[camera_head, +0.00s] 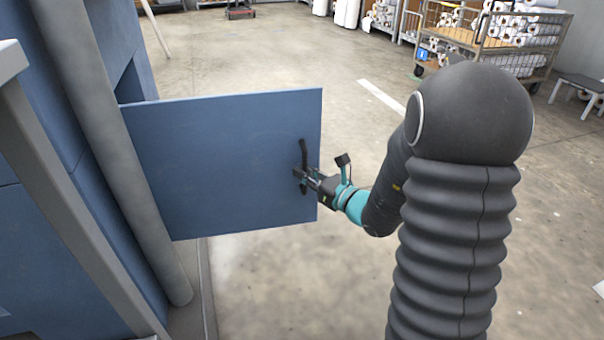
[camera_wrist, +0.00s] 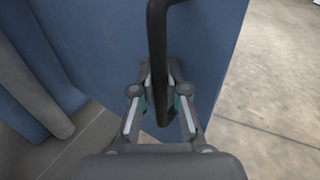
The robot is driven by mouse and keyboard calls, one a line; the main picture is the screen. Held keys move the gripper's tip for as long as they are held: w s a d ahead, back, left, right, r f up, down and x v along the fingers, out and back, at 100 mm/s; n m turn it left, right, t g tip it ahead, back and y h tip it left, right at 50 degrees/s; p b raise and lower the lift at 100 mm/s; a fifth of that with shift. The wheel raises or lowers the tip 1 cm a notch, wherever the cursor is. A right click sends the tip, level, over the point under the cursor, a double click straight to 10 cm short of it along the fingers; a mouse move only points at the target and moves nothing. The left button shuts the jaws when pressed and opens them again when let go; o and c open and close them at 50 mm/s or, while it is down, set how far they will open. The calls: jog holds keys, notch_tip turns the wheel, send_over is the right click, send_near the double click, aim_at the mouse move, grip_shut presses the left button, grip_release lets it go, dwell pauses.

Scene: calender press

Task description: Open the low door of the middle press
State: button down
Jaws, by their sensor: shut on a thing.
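The blue low door (camera_head: 225,160) stands swung out from the blue press body (camera_head: 60,240) on the left, with a dark gap showing behind its hinge side. Its black bar handle (camera_head: 303,152) is upright near the free edge. My gripper (camera_head: 304,176) is at the handle's middle, shut on it. In the wrist view the handle (camera_wrist: 157,45) runs down between the two fingers of my gripper (camera_wrist: 160,95), with the door's blue face (camera_wrist: 205,55) behind. The inside of the press is mostly hidden by the door.
A grey round post (camera_head: 110,150) and a grey slanted rail (camera_head: 60,190) stand at the left. The concrete floor around the door's free edge is clear. A wire cart (camera_head: 490,40) with white rolls and a small grey table (camera_head: 580,85) stand far back right.

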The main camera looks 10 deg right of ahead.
jog(key=c, duration=1.2)
grip_release()
jog(key=v, duration=1.2)
jog(key=shift+d, duration=0.1)
jog(key=shift+w, duration=0.1)
